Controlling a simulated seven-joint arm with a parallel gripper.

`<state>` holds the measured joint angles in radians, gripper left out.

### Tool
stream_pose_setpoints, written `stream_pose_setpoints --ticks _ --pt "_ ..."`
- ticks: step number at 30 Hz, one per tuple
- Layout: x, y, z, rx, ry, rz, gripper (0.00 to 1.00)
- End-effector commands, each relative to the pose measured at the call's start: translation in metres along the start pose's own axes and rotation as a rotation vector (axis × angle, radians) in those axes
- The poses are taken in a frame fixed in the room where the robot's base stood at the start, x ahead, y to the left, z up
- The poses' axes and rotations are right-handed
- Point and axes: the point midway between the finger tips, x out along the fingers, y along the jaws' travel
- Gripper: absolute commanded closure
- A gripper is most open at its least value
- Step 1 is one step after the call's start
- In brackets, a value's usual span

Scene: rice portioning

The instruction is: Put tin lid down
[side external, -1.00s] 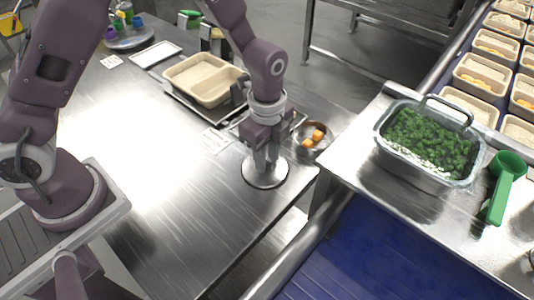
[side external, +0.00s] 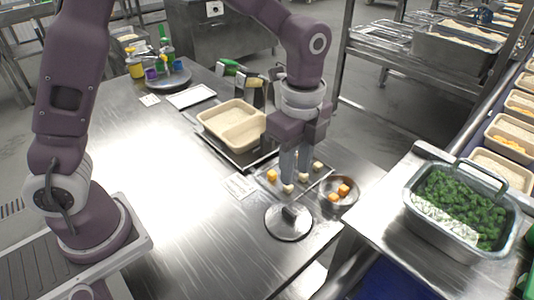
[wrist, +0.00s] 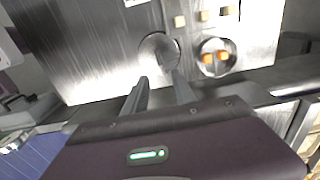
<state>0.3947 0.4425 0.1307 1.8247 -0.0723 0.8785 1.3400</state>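The tin lid (side external: 284,225), a round shiny metal disc with a small upright handle, lies flat on the steel table near its right edge. It also shows in the wrist view (wrist: 155,47), just beyond the fingertips.
A round bowl (side external: 354,203) with orange pieces stands right of the lid, beside a tray (side external: 263,186) holding several cubes. A beige two-part container (side external: 205,122) is behind. A metal pan (side external: 418,222) of greens sits on the right counter. The table's left part is clear.

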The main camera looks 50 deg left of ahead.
Motion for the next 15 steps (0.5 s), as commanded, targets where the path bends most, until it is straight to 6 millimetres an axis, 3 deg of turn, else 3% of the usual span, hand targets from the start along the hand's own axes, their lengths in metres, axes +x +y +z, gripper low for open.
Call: stream_pose_setpoints --ticks 5,8,12,15 --pt "-0.01 0.003 0.004 -0.043 0.009 -0.014 0.68" --pt "-0.048 0.022 0.024 -0.242 0.048 -0.071 0.68" --pt "-0.106 0.082 0.065 -0.709 0.147 -0.189 0.68" --pt "-0.124 0.132 0.087 -1.045 0.232 -0.271 0.68"
